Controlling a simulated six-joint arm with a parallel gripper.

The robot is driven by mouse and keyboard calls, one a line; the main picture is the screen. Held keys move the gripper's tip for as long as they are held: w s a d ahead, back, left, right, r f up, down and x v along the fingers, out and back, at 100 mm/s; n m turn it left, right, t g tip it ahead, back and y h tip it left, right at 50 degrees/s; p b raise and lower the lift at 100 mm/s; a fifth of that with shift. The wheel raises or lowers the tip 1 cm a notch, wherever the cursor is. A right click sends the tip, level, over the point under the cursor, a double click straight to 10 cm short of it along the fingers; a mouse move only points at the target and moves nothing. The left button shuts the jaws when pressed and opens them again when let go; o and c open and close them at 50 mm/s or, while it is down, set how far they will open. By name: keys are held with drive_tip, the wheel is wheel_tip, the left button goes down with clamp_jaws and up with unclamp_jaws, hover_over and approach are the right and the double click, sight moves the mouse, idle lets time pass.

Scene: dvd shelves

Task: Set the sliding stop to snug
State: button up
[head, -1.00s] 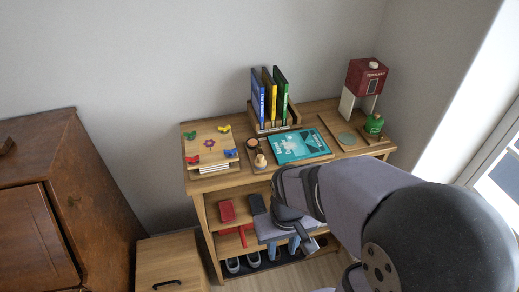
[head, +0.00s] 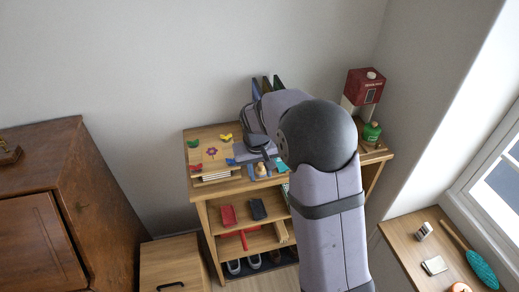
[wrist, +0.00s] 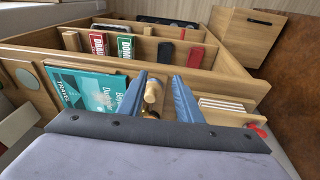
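My gripper (wrist: 160,92) is open in the wrist view, with its two blue fingers apart above the cabinet's top. A small pale wooden peg-like piece (wrist: 153,91) shows between the fingers, with no clear grip on it. In the head view the gripper (head: 262,158) is over the top surface near this piece (head: 261,169). I cannot tell for sure which part is the sliding stop. A pale wooden block (wrist: 71,41) stands beside upright cases (wrist: 110,46) in a shelf compartment. The books' tops (head: 266,84) show behind my arm; their rack is hidden.
A teal travel book (wrist: 88,90) lies left of the fingers in the wrist view. A stack of white items (wrist: 222,108) lies right. A red dispenser (head: 364,87) and green jar (head: 371,132) stand at the cabinet's right end. Red and dark cases (head: 228,215) are on the shelf below.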

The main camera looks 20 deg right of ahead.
drive_tip(key=w+d+r+m+t, duration=0.1)
drive_tip(key=w+r+m+t, duration=0.1)
drive_tip(key=w+r+m, duration=0.2)
wheel_tip(320, 180, up, 2)
drive_tip(key=w, duration=0.2)
drive_tip(key=shift+w+h, duration=0.3)
drive_tip(key=shift+f, duration=0.1)
drive_tip(key=shift+p+x, duration=1.35)
drive_tip(key=shift+x, duration=2.25)
